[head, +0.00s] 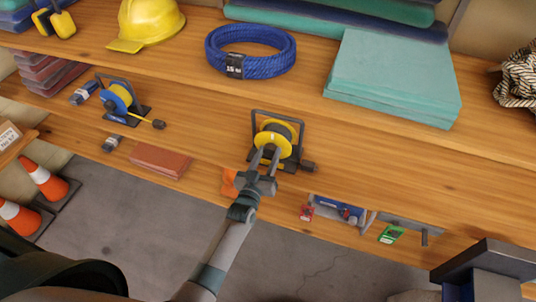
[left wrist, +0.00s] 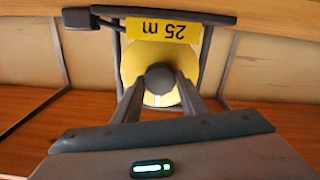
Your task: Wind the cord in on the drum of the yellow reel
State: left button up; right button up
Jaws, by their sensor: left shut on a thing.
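The yellow reel (head: 283,137) stands on the lower wooden shelf near the middle of the head view, in a dark grey frame. Its yellow flange also shows in the left wrist view (left wrist: 134,66), with a yellow "25 m" label (left wrist: 165,29) upside down above it. My left gripper (head: 267,153) is at the front of the reel, shut on a dark round knob (left wrist: 160,78) before the yellow flange. A dark block (head: 308,166), perhaps the cord's plug, lies just right of the reel. The cord on the drum is mostly hidden. My right gripper is not in view.
A blue reel (head: 116,99) with a yellow lead stands left on the same shelf. A blue coil (head: 262,62), yellow helmet (head: 148,20) and teal boards (head: 392,80) are on the shelf above. Orange cones (head: 42,178) stand at far left.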

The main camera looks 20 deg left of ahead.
pick_arm(q)
jog(key=shift+f, duration=0.1)
dwell(0.3)
jog(key=o, duration=1.1)
jog(key=shift+c, duration=0.2)
jog(key=shift+s, duration=0.15)
jog(key=s+b, duration=0.4)
jog(key=s, duration=1.3)
jog(key=shift+a, duration=0.25)
jog(key=shift+s, duration=0.1)
